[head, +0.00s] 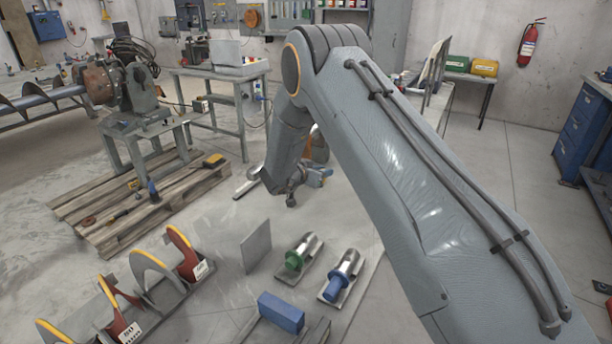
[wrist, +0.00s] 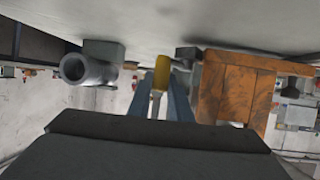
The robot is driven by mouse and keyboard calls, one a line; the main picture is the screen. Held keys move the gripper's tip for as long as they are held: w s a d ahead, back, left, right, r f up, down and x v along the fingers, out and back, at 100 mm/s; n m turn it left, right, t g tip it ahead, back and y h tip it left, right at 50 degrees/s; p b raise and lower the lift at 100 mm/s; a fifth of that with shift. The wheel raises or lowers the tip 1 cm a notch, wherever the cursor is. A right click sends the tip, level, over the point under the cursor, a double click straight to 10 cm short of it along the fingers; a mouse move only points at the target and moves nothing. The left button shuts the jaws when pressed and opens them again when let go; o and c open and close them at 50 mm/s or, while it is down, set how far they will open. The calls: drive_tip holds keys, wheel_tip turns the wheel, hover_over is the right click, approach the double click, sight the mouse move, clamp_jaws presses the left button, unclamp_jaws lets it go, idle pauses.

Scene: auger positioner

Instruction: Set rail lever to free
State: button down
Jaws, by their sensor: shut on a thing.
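In the wrist view a lever with a yellow grip (wrist: 162,74) and a pale metal shaft stands between the two blue fingers of my gripper (wrist: 161,88). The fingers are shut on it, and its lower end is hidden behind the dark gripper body. It appears to be the rail lever. I cannot read its setting. In the head view my gripper (head: 318,176) shows small beyond my arm, low over the floor area. The lever cannot be made out there.
A worn orange block (wrist: 235,88) is close right of the fingers, and a grey tube (wrist: 84,70) is to their left. In the head view a pallet (head: 120,205) lies left. Cylinders with green (head: 295,260) and blue (head: 336,288) ends and a rack of auger flights (head: 160,290) are in front.

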drive_tip(key=shift+r, duration=0.1)
idle(0.4)
drive_tip(key=c, duration=1.6)
unclamp_jaws()
drive_tip(key=shift+a, duration=0.15)
drive_tip(key=shift+s+a+r, duration=0.1)
drive_tip(key=shift+s+a, duration=0.1)
drive_tip(key=shift+b+v, duration=0.7)
drive_tip(key=shift+v, duration=2.8)
drive_tip(key=shift+c, duration=0.3)
